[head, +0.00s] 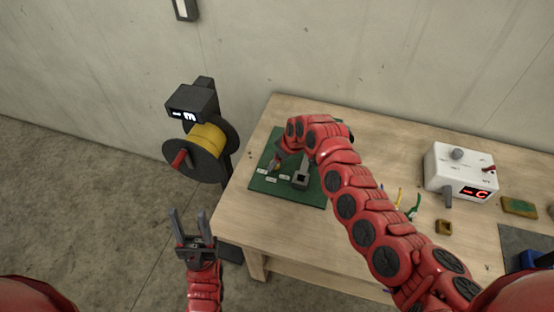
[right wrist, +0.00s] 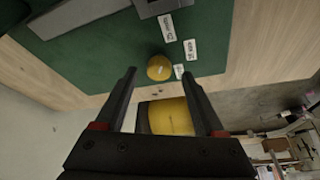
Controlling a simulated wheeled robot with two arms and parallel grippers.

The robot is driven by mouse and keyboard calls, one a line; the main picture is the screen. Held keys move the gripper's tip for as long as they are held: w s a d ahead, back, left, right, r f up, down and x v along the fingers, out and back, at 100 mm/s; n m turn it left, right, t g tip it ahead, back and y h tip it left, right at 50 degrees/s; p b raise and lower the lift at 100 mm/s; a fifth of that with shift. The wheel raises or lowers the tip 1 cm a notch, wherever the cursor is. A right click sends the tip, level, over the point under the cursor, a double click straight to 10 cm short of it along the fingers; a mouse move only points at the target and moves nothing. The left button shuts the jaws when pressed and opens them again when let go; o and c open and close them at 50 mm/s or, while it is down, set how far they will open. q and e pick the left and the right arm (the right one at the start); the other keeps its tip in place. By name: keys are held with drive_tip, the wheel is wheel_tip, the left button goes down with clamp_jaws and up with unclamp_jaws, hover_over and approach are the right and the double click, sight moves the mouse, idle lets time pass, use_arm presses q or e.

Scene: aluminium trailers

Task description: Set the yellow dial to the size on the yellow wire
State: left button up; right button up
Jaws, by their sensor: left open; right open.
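The yellow dial (right wrist: 160,68) is a small round knob on a green mat (right wrist: 100,50), with white size labels (right wrist: 190,49) beside it; their print is too small to read surely. My right gripper (right wrist: 159,78) is open, with the dial ahead between its fingertips; contact cannot be told. In the head view the right gripper (head: 278,162) is low over the mat's left part and mostly hides the dial. The yellow wire (head: 207,138) is wound on a black reel on a dark stand left of the table. My left gripper (head: 191,222) is open and empty, left of the table.
A grey block-like tool (head: 301,177) stands on the mat, close to my right arm. A white box (head: 461,172) with a red display, coloured wire pieces (head: 414,208) and a small tan block (head: 444,227) are on the right. The table's front left is clear.

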drive_tip(key=shift+x, duration=0.8)
drive_tip(key=shift+w, duration=0.1)
clamp_jaws()
